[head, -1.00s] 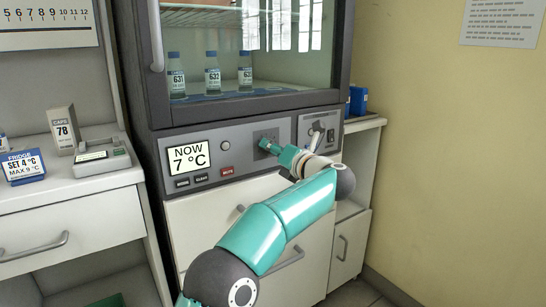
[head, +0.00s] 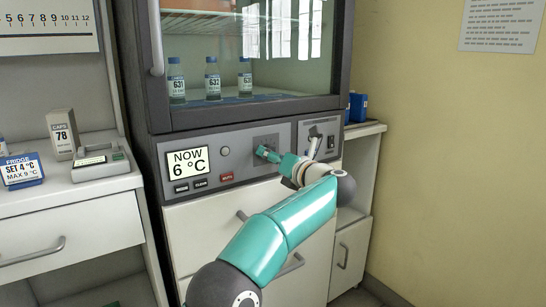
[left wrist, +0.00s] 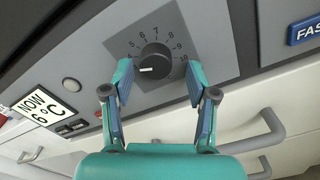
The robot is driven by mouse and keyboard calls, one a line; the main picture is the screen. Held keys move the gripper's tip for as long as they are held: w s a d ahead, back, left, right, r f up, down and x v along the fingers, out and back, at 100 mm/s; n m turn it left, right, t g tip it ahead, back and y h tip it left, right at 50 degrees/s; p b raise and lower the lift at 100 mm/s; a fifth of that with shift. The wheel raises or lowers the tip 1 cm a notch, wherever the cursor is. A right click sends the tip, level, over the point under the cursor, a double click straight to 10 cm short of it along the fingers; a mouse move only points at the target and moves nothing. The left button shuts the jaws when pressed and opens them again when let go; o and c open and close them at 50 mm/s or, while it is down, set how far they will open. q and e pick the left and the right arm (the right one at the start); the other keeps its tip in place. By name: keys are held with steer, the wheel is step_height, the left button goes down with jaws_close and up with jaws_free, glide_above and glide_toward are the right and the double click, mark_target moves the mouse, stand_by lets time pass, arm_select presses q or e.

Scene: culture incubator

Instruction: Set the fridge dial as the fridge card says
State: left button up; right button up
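The fridge card (head: 22,170) stands on the left counter and reads SET 4 °C, MAX 9 °C. The fridge display (head: 188,163) reads NOW 6 °C; it also shows in the left wrist view (left wrist: 45,105). The dark round dial (left wrist: 155,58) sits on a grey plate with numbers around it. In the head view my left gripper (head: 268,153) hides the dial. My right gripper is out of view.
Buttons (head: 200,183) and a round lamp (head: 225,151) lie left of the dial. A switch panel (head: 320,138) lies right of it. Bottles (head: 212,80) stand behind the glass door above. Drawer handles (left wrist: 265,125) stick out below the panel.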

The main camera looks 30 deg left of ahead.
arm_select(q)
steer(key=shift+r, duration=0.15)
steer(key=v, duration=1.2)
